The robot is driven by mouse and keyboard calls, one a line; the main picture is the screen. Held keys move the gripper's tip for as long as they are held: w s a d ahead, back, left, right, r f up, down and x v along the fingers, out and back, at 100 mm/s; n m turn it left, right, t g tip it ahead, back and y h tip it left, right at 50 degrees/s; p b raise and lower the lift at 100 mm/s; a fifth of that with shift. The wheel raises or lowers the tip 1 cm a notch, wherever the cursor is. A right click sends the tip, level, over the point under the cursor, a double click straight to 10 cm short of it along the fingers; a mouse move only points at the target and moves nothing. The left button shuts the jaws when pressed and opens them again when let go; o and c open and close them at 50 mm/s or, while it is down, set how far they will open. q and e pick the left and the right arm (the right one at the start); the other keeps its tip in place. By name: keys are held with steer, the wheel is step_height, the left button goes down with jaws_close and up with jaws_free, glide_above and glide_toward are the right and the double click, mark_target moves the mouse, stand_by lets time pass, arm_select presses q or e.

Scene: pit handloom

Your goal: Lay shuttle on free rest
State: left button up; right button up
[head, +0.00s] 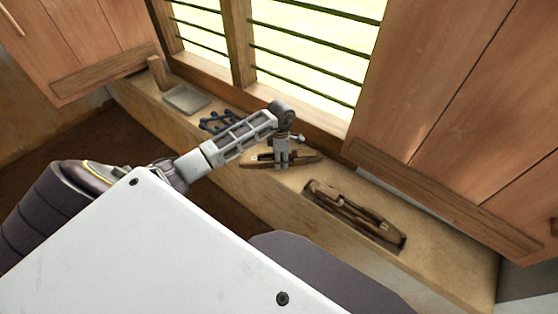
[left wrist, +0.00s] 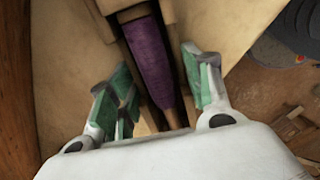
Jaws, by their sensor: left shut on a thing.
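A wooden shuttle (head: 304,159) is at my left gripper (head: 281,160), over the sill near the window. In the left wrist view, the shuttle's purple yarn (left wrist: 148,52) and wooden sides run between the green-padded fingers of my left gripper (left wrist: 157,85), which is shut on it. I cannot tell whether the shuttle touches the sill. A second wooden, shuttle-like piece (head: 350,208) lies in a dark shallow tray or recess (head: 397,241) to the right. A dark pronged rack (head: 212,123) stands left of the gripper, partly behind my arm; I see no shuttle on it. My right gripper is out of view.
The long pale sill (head: 455,262) has bare room to the right of the recess. A shallow grey tray (head: 187,99) and a small wooden block (head: 157,72) are at its far left. Barred windows (head: 305,55) and wooden shutters (head: 440,90) rise behind.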

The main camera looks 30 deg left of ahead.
arm_select(q)
steer(key=c, duration=0.5)
steer(key=shift+o, duration=0.2)
steer(key=shift+w+r, duration=0.1)
steer(key=shift+r, duration=0.65)
step_height(320, 180, up, 8)
steer(key=shift+r, duration=0.2)
step_height(320, 180, up, 8)
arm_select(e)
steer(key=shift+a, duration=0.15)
arm_select(q)
steer(key=shift+r, duration=0.1)
